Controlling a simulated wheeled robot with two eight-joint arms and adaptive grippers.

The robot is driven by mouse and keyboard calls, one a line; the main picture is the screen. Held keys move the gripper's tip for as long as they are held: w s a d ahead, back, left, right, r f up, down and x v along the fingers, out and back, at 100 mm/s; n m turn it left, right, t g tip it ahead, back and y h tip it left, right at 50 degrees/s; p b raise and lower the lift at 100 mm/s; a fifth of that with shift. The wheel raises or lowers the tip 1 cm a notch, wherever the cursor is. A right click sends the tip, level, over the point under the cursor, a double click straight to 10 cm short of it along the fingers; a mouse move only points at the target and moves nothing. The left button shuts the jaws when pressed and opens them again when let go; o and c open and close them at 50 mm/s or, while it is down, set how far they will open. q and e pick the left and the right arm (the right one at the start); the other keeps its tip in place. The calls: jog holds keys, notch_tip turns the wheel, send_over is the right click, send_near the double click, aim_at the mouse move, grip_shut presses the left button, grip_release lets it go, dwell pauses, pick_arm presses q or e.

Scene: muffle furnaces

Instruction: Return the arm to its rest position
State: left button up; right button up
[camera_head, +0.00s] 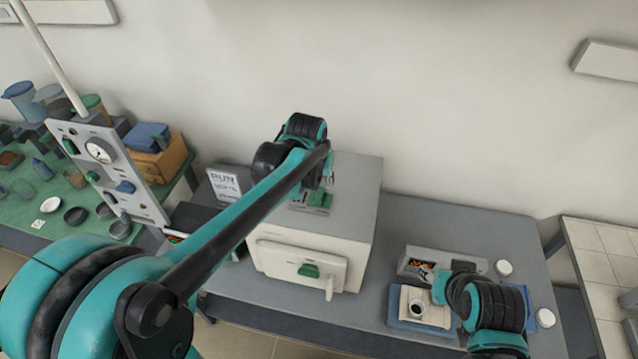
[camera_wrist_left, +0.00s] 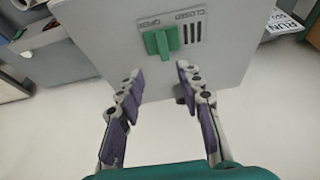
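My left arm (camera_head: 240,225) reaches from the lower left over the white furnace (camera_head: 315,240); the gripper itself is hidden by its wrist in the head view. In the left wrist view, my left gripper (camera_wrist_left: 159,75) is open and empty, its fingers apart. A green switch (camera_wrist_left: 161,41) on a pale panel marked OPEN and CLOSED lies just beyond the fingertips, not between them. The furnace door with its green handle (camera_head: 309,270) looks shut. My right arm (camera_head: 490,305) is at the lower right; its fingers cannot be made out.
A small dark-mouthed cup (camera_head: 416,309) stands on a pale pad over a blue tray (camera_head: 398,322), close to my right arm. A grey box (camera_head: 412,258) is behind it. A gauge panel (camera_head: 104,166) and a green bench (camera_head: 62,204) with dishes are at left. The wall is behind.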

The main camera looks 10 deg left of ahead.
dwell(0.5)
pick_arm(q)
jog(key=s+a+f+t+b, duration=0.1)
jog(key=s+a+f+b, duration=0.2)
jog(key=s+f+b, duration=0.7)
jog(key=s+a+f+t+b, duration=0.1)
jog(key=s+a+f+b, duration=0.1)
jog(key=s+f+b, duration=0.8)
notch_tip(320, 180, down, 3)
jog(key=b, duration=0.3)
jog(key=shift+s+a+f+t, duration=0.2)
jog(key=shift+s+a+t, duration=0.1)
jog(key=shift+s+a, duration=0.1)
